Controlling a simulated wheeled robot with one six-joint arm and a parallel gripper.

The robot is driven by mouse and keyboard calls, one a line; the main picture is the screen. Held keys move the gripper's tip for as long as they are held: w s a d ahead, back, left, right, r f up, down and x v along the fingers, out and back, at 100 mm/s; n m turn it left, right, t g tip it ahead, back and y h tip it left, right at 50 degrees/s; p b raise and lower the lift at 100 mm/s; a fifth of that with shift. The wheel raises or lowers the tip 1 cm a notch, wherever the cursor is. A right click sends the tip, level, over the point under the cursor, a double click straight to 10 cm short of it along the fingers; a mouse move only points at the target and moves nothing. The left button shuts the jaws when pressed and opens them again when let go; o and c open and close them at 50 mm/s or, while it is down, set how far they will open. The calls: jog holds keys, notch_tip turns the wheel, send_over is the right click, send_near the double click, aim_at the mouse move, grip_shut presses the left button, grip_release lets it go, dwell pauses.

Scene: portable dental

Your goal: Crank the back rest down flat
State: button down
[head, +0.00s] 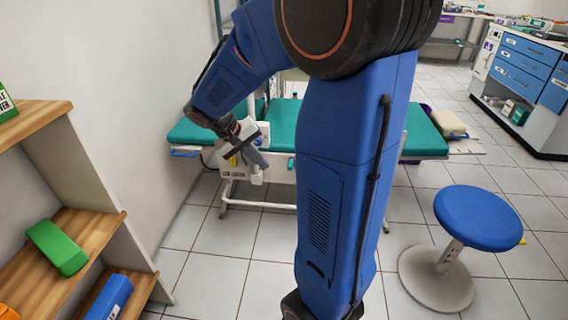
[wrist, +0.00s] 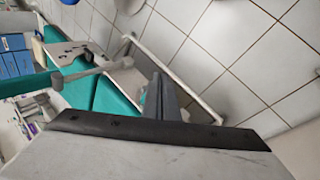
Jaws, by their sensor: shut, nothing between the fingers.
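The treatment couch has teal pads (head: 283,113) and stands against the far side; it also shows in the wrist view (wrist: 115,101). Its left pad (head: 190,130) looks close to level with the rest, though my arm hides much of the middle. A blue handle-like part (head: 185,152) sticks out low at the left end; I cannot tell if it is the crank. My gripper (head: 262,163) is in front of the couch's near side, by a white box with labels. In the wrist view my gripper (wrist: 158,80) is shut and empty, its fingers together.
A blue stool (head: 478,217) stands on the tiled floor at right. Wooden shelves (head: 85,225) with a green box (head: 57,246) are at near left, beside a white wall. A drawer cabinet (head: 522,75) stands at far right. The floor in front of the couch is clear.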

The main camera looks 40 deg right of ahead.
jog(key=shift+s+a+r+n+t+y, duration=2.7)
jog(key=shift+s+a+r, duration=0.55)
jog(key=shift+s+a, duration=2.35)
jog(key=w+d+f+n+g, duration=0.1)
jog(key=w+d+f+n, duration=0.2)
jog(key=w+d, duration=0.7)
jog(key=w+d+f+n+g, duration=0.1)
jog(key=w+d+f+n, duration=0.2)
jog(key=w+d, duration=0.7)
jog(key=w+d+f+n+g, duration=0.2)
jog(key=w+d+f, duration=0.2)
jog(key=d+f, duration=0.65)
notch_tip(320, 180, down, 8)
jog(key=d, duration=0.1)
jog(key=shift+s+d+y, duration=0.3)
jog(key=shift+s+d, duration=0.1)
jog(key=shift+r+t, duration=0.15)
jog(key=shift+t, duration=0.15)
